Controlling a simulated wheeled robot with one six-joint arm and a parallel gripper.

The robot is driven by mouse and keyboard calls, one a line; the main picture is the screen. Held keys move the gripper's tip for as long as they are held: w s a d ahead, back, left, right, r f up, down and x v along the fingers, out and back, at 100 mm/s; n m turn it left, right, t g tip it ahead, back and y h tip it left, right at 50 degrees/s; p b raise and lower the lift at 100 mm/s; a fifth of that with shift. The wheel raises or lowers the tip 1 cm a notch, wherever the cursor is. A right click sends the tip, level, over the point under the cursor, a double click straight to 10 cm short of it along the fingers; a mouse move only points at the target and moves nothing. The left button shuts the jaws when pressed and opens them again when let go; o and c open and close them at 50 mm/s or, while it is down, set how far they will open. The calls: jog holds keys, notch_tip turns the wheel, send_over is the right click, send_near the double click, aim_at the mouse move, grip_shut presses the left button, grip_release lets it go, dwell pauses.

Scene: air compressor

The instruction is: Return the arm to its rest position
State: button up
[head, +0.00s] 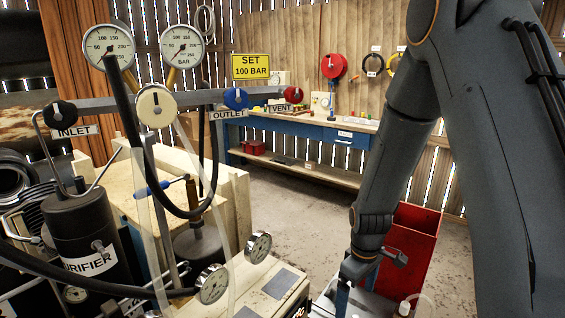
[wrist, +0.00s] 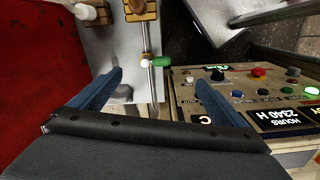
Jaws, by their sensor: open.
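My arm comes down on the right of the head view, and my gripper (head: 342,297) is at the bottom edge, partly cut off, left of a red box. In the wrist view my gripper (wrist: 160,84) shows two blue fingers spread apart with nothing held.
The red box (head: 410,247) stands close to my forearm. A control panel (wrist: 245,88) with knobs lies right of the fingers. The gauge and valve stand, with a purifier cylinder (head: 88,240), fills the left. A blue workbench (head: 310,130) is behind, with open floor before it.

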jog(key=s+r+m, duration=0.8)
jog(key=s+r, duration=0.5)
jog(key=s, duration=0.1)
jog(key=shift+s+t, duration=0.15)
jog(key=shift+t, duration=0.15)
jog(key=shift+o, duration=0.2)
